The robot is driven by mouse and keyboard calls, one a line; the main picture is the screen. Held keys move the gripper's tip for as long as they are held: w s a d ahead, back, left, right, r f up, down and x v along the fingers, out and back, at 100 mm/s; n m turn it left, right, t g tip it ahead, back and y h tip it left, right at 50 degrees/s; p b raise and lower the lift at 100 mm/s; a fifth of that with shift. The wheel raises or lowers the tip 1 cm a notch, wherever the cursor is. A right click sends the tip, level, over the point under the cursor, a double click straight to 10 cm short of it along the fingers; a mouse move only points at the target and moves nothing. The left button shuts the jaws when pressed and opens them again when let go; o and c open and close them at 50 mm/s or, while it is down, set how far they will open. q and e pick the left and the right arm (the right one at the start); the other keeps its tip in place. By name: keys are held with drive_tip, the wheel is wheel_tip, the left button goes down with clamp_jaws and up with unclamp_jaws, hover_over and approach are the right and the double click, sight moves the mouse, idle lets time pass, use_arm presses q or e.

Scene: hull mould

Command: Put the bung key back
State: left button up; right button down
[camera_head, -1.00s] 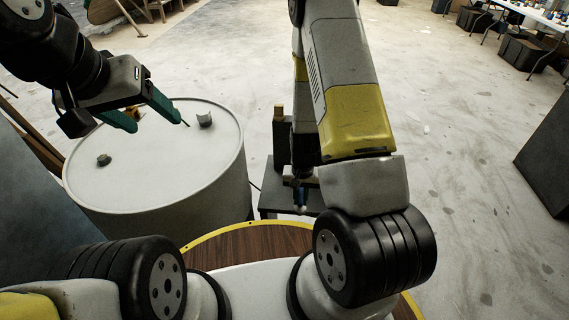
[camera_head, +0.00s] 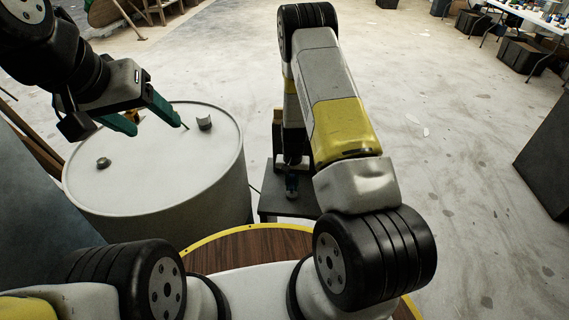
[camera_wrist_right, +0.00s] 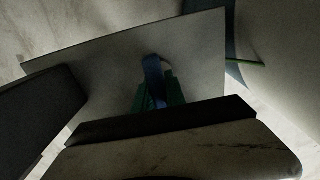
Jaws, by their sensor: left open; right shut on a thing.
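My right gripper (camera_wrist_right: 158,98) has green fingers shut on a blue piece (camera_wrist_right: 154,72), which I take to be the bung key. In the right wrist view this piece stands out past the fingertips, over a flat grey surface. In the head view the right gripper is low over a small dark stand (camera_head: 270,205), right of the drum, and mostly hidden by my forearm. Whether the key touches the stand I cannot tell. My left gripper (camera_head: 154,115) is open and empty above the pale drum (camera_head: 150,175).
The drum's lid carries two small grey fittings (camera_head: 204,123) (camera_head: 103,163). A dark box (camera_head: 545,160) stands at the right edge. The floor between is clear.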

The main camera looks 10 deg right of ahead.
drive_tip(key=shift+f, duration=0.1)
drive_tip(key=c, duration=1.4)
unclamp_jaws()
drive_tip(key=shift+o, duration=0.2)
